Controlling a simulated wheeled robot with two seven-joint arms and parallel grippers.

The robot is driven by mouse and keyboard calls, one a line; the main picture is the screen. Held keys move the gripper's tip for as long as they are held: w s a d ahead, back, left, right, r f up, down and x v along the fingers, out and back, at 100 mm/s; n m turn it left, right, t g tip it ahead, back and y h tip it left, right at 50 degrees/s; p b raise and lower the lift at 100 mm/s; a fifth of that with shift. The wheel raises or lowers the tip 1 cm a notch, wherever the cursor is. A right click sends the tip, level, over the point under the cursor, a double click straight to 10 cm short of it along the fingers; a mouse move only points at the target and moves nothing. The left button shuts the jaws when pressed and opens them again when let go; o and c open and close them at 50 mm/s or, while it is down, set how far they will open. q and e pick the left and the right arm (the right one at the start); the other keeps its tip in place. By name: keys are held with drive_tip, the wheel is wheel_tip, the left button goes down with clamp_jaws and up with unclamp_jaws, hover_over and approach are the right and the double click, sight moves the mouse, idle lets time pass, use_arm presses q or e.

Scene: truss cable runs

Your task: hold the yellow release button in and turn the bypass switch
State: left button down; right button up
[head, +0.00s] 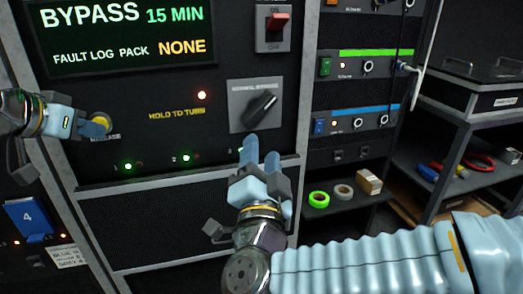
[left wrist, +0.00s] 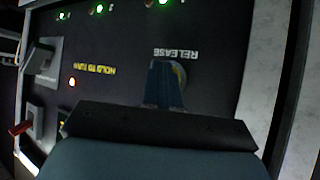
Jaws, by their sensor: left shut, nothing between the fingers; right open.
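The yellow release button (head: 101,119) is on the black panel at the left, partly hidden by my left gripper (head: 93,125). My left gripper is shut with its fingertips at the button. In the left wrist view a sliver of the yellow button (left wrist: 181,74) shows behind the fingers, under the word RELEASE. I cannot tell how far in it is. The bypass switch (head: 262,105) is a black knob on a grey plate, its pointer slanting up to the right. My right gripper (head: 261,151) is open and empty just below the knob, with its fingertips near the plate's lower edge.
The display (head: 125,35) reads BYPASS 15 MIN and FAULT LOG PACK NONE. A red rocker switch (head: 278,22) sits above the knob. A shelf at right holds tape rolls (head: 342,192) and a small box (head: 369,182).

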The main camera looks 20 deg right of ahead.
use_arm(q)
drive_tip(key=shift+s+b, duration=0.4)
drive_tip(key=shift+s, duration=0.5)
drive_tip(key=shift+s+b, duration=0.95)
drive_tip(key=shift+s, duration=1.55)
